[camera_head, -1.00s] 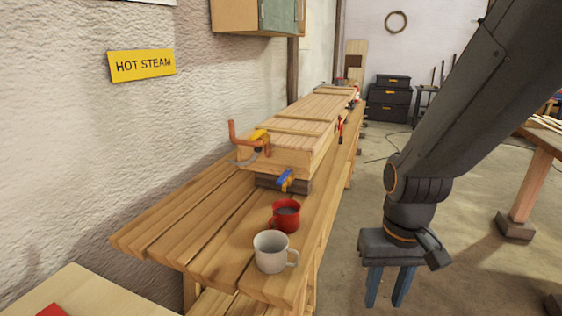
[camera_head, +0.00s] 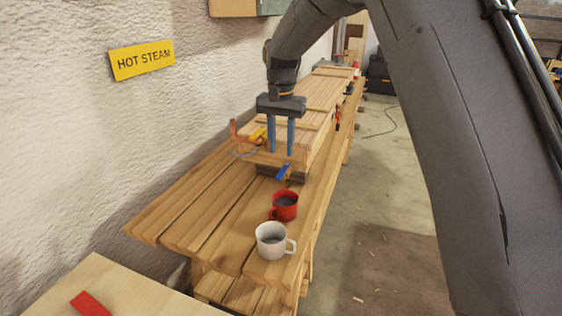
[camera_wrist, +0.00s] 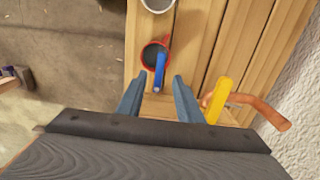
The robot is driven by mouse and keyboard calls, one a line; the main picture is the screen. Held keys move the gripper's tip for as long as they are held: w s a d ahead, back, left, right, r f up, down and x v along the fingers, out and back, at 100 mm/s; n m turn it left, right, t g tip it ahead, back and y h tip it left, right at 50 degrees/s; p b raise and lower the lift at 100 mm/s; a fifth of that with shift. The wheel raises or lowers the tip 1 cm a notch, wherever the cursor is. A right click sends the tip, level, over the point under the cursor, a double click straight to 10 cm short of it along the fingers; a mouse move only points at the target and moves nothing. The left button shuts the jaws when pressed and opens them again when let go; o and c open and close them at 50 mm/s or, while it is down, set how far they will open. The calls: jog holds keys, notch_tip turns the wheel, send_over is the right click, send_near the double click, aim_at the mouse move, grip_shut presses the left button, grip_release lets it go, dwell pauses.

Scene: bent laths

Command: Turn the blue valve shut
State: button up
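The blue valve handle (camera_head: 283,172) is a short slanted lever at the near end of the long wooden box (camera_head: 318,90), low on its front. In the wrist view the blue handle (camera_wrist: 160,70) points nearly straight up and down the picture, in front of the red mug. My gripper (camera_head: 281,153) is over the bench, in front of the box end and just above the blue handle in the head view. Its two blue-grey fingers are apart with nothing between them. In the wrist view the handle lies in line with the gap of my gripper (camera_wrist: 158,82). Contact does not show.
A yellow handle (camera_wrist: 219,100) and an orange pipe (camera_wrist: 262,107) are close beside the right finger in the wrist view. A red mug (camera_head: 284,206) and a white mug (camera_head: 270,241) stand on the slatted bench (camera_head: 190,215). A yellow "HOT STEAM" sign (camera_head: 142,60) hangs on the wall.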

aim_at(281, 173)
jog(key=shift+f+p, duration=1.15)
jog(key=shift+f, duration=2.65)
grip_shut()
